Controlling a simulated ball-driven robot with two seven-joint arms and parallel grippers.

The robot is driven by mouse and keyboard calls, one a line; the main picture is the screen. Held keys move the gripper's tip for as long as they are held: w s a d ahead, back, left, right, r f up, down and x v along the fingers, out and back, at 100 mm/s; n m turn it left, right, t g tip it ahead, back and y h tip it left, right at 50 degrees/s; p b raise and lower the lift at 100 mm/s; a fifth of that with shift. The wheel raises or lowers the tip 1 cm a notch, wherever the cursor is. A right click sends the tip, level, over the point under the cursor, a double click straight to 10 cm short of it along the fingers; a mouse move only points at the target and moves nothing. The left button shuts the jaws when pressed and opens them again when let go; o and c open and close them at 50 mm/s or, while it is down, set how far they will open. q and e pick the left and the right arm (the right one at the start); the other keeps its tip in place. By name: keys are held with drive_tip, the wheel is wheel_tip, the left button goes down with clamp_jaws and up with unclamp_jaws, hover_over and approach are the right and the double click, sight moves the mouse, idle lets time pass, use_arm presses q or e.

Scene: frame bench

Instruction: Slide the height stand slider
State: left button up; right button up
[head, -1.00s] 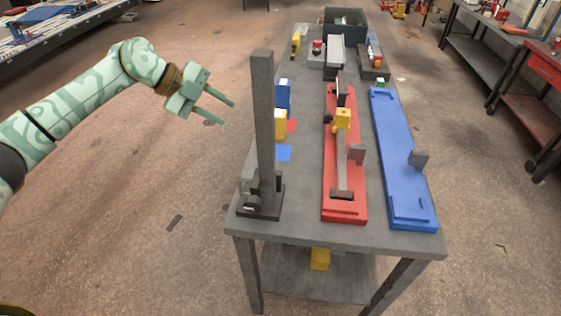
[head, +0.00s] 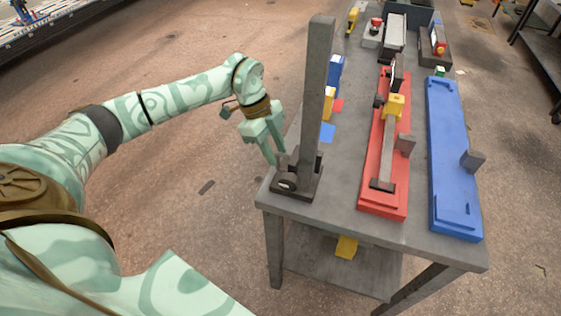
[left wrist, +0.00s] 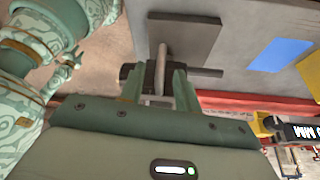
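The height stand (head: 315,95) is a tall dark grey post on a square base at the table's near left corner. Its slider (head: 286,181), a low grey block with a round knob, sits at the bottom of the post. My left gripper (head: 276,158) points down beside the slider, just left of the post. In the left wrist view its two fingers (left wrist: 159,90) stand apart, with a narrow grey bar (left wrist: 160,68) between them and gaps on both sides. I cannot tell whether either finger touches it. My right gripper is not in view.
A red fixture (head: 382,190) with a yellow block and a blue plate (head: 455,170) lie right of the stand. Blue and yellow blocks (head: 335,70) stand behind the post. Bins and devices fill the table's far end. Open floor lies left of the table.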

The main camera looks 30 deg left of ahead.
sight(280, 168)
use_arm(q)
drive_tip(key=x, duration=0.3)
drive_tip(key=shift+d+f, duration=0.2)
drive_tip(key=shift+f, duration=0.2)
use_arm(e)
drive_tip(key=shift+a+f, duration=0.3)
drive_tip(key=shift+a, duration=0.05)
